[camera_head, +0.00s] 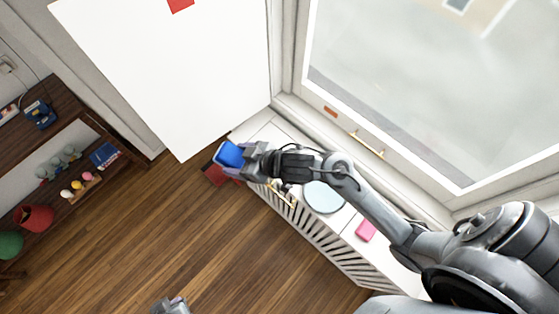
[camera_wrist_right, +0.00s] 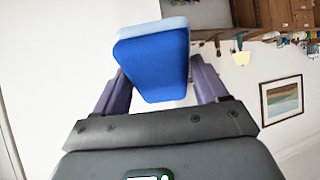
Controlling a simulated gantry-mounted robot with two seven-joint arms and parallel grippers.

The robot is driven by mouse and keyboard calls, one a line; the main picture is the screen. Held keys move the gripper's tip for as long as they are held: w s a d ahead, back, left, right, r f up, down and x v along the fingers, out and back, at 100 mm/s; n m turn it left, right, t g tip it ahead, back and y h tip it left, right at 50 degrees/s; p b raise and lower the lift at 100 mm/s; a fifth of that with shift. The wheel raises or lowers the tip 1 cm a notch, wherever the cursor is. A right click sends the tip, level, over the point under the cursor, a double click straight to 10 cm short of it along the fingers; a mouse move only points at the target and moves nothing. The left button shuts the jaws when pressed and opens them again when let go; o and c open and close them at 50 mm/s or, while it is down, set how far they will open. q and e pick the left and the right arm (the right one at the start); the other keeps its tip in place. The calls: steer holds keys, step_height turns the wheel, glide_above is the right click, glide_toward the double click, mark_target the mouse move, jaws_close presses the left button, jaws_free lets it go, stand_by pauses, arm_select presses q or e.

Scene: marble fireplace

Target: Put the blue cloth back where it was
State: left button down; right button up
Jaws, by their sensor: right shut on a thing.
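The blue cloth (camera_head: 229,154) looks like a thick folded block with a lighter blue layer along one side. My right gripper (camera_head: 236,160) is shut on it, above the left end of the white slatted cabinet. In the right wrist view the cloth (camera_wrist_right: 155,62) sits between the two purple-grey fingers of the right gripper (camera_wrist_right: 158,85). In the head view, part of my left gripper (camera_head: 172,305) shows at the bottom edge. Its fingers are too small and cut off to judge.
The white cabinet top (camera_head: 262,128) under the window holds a pale round plate (camera_head: 323,197) and a pink block (camera_head: 366,231). A dark red object (camera_head: 214,174) is by the cabinet's left end. A wooden shelf (camera_head: 98,133) with small items stands left. The wooden floor (camera_head: 150,235) is clear.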

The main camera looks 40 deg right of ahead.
steer(key=s+f+n+g+b, duration=0.3)
steer(key=f, duration=0.6)
steer(key=s+d+f+n+g+b, duration=0.4)
steer(key=d+f+b, duration=0.55)
steer(key=f, duration=0.65)
steer(key=d+f+m+h+b, duration=0.1)
steer(key=d+m+b, duration=0.1)
steer(key=d, duration=1.1)
steer(key=w+f+b, duration=0.1)
steer(key=w+f, duration=0.1)
steer(key=w, duration=0.1)
steer(key=w+a+f+b, duration=0.1)
steer(key=w+f, duration=0.1)
steer(key=w, duration=0.2)
steer(key=w+a+f, duration=0.1)
steer(key=w+f, duration=0.1)
steer(key=w, duration=0.2)
steer(key=shift+a+f+b, duration=0.15)
steer(key=shift+f+b, duration=0.2)
steer(key=shift+b, duration=0.05)
steer(key=shift+f+b, duration=0.55)
steer(key=shift+f, duration=1.5)
steer(key=shift+f, duration=0.1)
steer(key=o, duration=0.9)
steer(key=shift+o, duration=0.2)
